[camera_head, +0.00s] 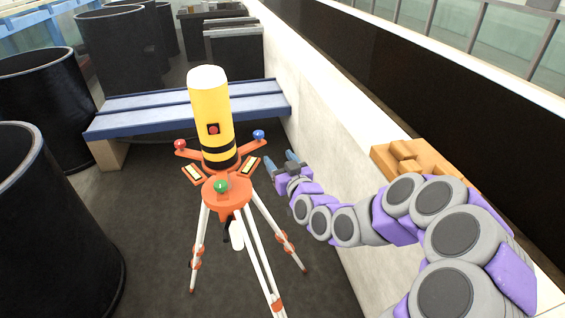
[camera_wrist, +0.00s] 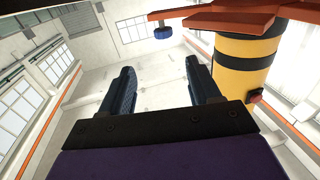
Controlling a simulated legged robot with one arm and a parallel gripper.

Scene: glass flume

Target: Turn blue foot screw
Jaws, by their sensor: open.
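The blue foot screw (camera_head: 258,134) is a small blue knob on the rear right arm of the orange tripod head (camera_head: 228,190). A yellow instrument (camera_head: 207,105) with black bands stands upright on the head. A red foot screw (camera_head: 180,144) is at the rear left and a green one (camera_head: 221,186) at the front. My gripper (camera_head: 280,162) is open and empty, to the right of the head and a little below the blue screw, apart from it. In the wrist view the blue screw (camera_wrist: 163,33) shows beyond the open fingertips (camera_wrist: 160,76), near the top edge.
White tripod legs (camera_head: 258,255) stand on the dark floor below the head. A blue bench (camera_head: 130,118) stands behind. Black tubs (camera_head: 50,220) line the left. A pale wall (camera_head: 330,150) runs close along the right, with wooden blocks (camera_head: 405,155) on its ledge.

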